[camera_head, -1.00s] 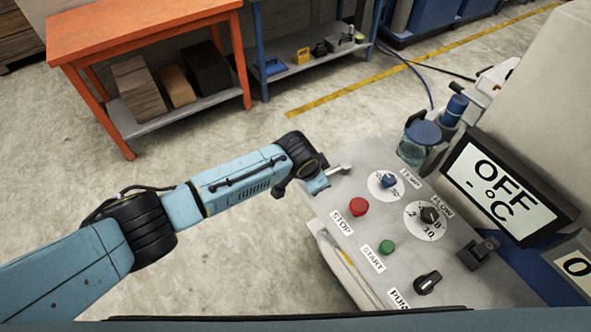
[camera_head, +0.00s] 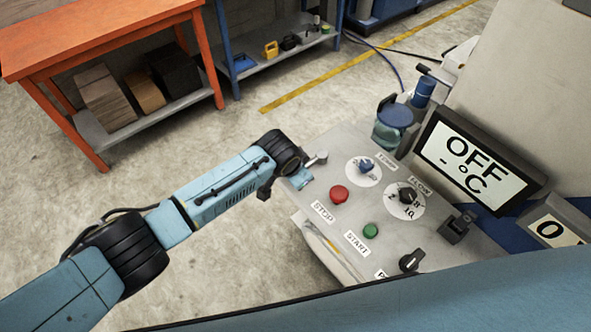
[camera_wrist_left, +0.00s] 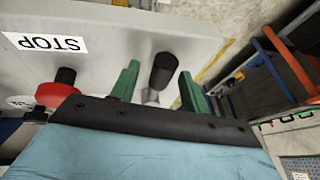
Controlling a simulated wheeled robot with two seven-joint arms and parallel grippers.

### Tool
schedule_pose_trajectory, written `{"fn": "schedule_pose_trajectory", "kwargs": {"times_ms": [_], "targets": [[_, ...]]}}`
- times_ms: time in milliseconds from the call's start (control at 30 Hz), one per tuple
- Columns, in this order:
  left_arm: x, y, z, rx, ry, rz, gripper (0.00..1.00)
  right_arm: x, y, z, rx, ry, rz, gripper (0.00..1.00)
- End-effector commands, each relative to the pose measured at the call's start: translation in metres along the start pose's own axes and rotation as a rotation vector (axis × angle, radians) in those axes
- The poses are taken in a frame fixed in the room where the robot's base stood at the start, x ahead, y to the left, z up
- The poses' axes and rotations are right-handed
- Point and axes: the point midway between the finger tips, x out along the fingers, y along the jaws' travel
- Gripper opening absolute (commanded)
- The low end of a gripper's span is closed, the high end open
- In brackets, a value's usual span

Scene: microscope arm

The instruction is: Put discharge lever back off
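The discharge lever is most likely the lever with a black rounded grip (camera_wrist_left: 163,70) and pale metal stem in the left wrist view. There it lies between the two green fingers of my left gripper (camera_wrist_left: 158,88). The fingers stand apart, with a visible gap on each side of the lever. In the head view my left gripper (camera_head: 302,180) is at the left edge of the control panel (camera_head: 335,240), and its fingers are mostly hidden. A small metal end (camera_head: 319,157) shows just beyond it. My right gripper is out of view.
The panel carries a red stop button (camera_head: 339,194), a green start button (camera_head: 371,230), a blue knob (camera_head: 367,166) and black knobs. An orange table (camera_head: 90,45) stands back left; floor between is clear.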

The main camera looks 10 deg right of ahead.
Motion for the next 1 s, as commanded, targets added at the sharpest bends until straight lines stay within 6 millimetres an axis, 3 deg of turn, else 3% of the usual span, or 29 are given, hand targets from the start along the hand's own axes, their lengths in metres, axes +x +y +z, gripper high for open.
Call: {"fn": "schedule_pose_trajectory", "kwargs": {"times_ms": [367,1000], "targets": [[-0.009,-0.001,0.0,0.002,0.001,0.0,0.46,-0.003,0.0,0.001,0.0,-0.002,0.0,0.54],[-0.11,0.0,0.0,0.002,0.003,-0.001,0.46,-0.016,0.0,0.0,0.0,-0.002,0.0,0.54]]}}
